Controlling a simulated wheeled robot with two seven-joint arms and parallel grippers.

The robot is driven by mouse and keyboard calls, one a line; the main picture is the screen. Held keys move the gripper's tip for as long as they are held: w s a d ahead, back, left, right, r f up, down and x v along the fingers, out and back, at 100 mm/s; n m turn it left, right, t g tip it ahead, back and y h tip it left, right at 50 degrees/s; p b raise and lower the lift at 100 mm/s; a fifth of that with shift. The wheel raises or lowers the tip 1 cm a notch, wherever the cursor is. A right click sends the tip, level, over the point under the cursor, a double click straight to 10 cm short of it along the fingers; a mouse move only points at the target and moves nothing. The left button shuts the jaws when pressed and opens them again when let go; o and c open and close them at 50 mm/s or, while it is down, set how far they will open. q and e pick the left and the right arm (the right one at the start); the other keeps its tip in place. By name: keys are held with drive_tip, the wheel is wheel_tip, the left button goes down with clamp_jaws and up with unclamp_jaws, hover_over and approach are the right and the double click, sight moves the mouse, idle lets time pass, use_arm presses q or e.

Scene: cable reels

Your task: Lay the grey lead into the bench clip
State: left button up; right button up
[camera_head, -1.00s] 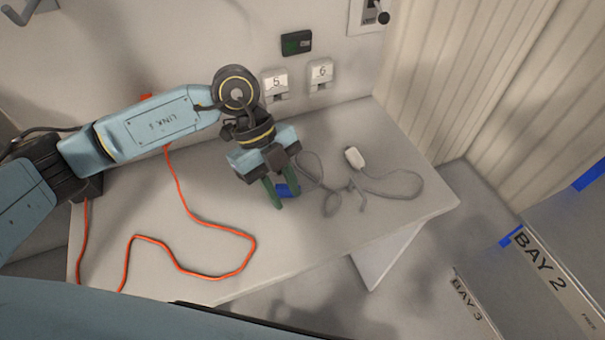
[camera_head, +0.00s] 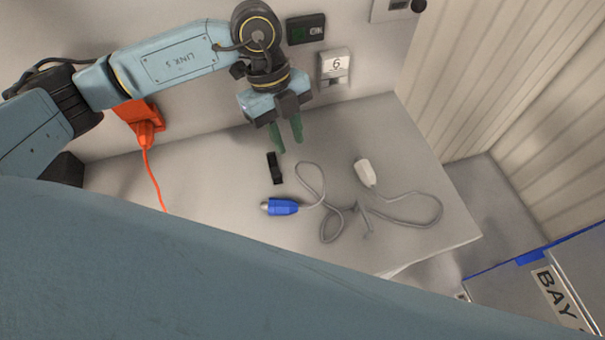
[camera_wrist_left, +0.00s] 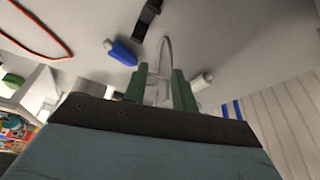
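The grey lead (camera_head: 322,205) lies in loose loops on the bench (camera_head: 215,180). It has a blue plug (camera_head: 281,206) at its left end and a white connector (camera_head: 365,173) at the other. The black bench clip (camera_head: 275,168) is behind the blue plug, and the lead lies apart from it. My left gripper (camera_head: 287,137) is open and empty above the bench, just behind the clip. In the left wrist view, the lead (camera_wrist_left: 168,48) shows beyond the parted green fingers (camera_wrist_left: 160,84), with the blue plug (camera_wrist_left: 122,52) and clip (camera_wrist_left: 148,14) further left. My right gripper is out of view.
An orange cable (camera_head: 155,178) runs from an orange plug (camera_head: 146,125) at the back left. The bench's right edge drops toward a bin marked BAY (camera_head: 560,295). The bench's left middle is mostly clear.

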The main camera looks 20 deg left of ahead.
sight(301, 183)
use_arm(q)
drive_tip(key=b+x, duration=0.2)
drive_tip(key=x, duration=0.2)
drive_tip(key=shift+w+f+b, duration=0.1)
drive_tip(key=shift+w+b, duration=0.05)
drive_tip(key=shift+b, duration=0.25)
drive_tip(key=b+x, duration=0.2)
drive_tip(key=x, duration=0.1)
drive_tip(key=shift+x, duration=0.9)
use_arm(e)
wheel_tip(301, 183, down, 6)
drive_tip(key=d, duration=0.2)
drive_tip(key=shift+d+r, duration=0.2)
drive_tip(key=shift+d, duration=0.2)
use_arm(q)
drive_tip(key=c, duration=0.4)
clamp_jaws()
drive_tip(key=shift+f, duration=0.1)
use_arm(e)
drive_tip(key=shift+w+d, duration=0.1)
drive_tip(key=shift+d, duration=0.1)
